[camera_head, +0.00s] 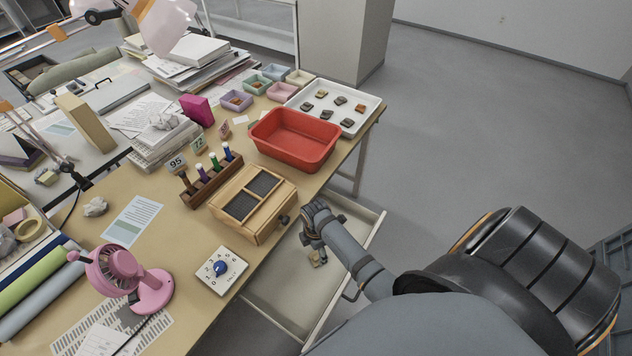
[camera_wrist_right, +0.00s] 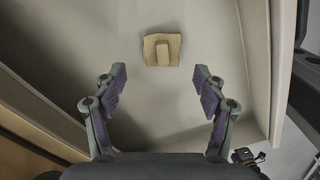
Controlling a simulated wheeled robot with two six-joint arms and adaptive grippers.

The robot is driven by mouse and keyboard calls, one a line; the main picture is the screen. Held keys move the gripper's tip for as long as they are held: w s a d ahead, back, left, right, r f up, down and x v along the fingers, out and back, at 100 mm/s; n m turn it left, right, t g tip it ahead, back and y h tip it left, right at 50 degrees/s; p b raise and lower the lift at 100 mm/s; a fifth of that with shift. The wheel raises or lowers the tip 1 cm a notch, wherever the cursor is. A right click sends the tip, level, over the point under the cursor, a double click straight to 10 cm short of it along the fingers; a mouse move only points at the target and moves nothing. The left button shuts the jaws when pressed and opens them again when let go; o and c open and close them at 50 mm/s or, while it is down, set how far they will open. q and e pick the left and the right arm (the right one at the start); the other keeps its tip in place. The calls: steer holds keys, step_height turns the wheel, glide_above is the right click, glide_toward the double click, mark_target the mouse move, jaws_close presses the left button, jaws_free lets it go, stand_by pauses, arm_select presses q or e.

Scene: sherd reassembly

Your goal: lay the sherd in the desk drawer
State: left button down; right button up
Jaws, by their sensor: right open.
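The desk drawer (camera_head: 279,290) is pulled out from the right side of the desk, and its pale floor fills most of the right wrist view (camera_wrist_right: 165,105). The tan sherd (camera_wrist_right: 161,49) lies on the drawer floor, with a raised strip across its middle. In the head view the right gripper (camera_head: 312,243) is over the drawer. My left gripper is not in view.
On the desk stand a red bin (camera_head: 296,138), a wooden box with dark mesh panels (camera_head: 250,203), a white dial box (camera_head: 222,270) and a pink fan (camera_head: 127,277). A white tray (camera_head: 372,112) holds several small sherds.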

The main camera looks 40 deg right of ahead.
mark_target(316, 256)
step_height(316, 256, up, 8)
steer(key=shift+f, duration=0.25)
stand_by(0.4)
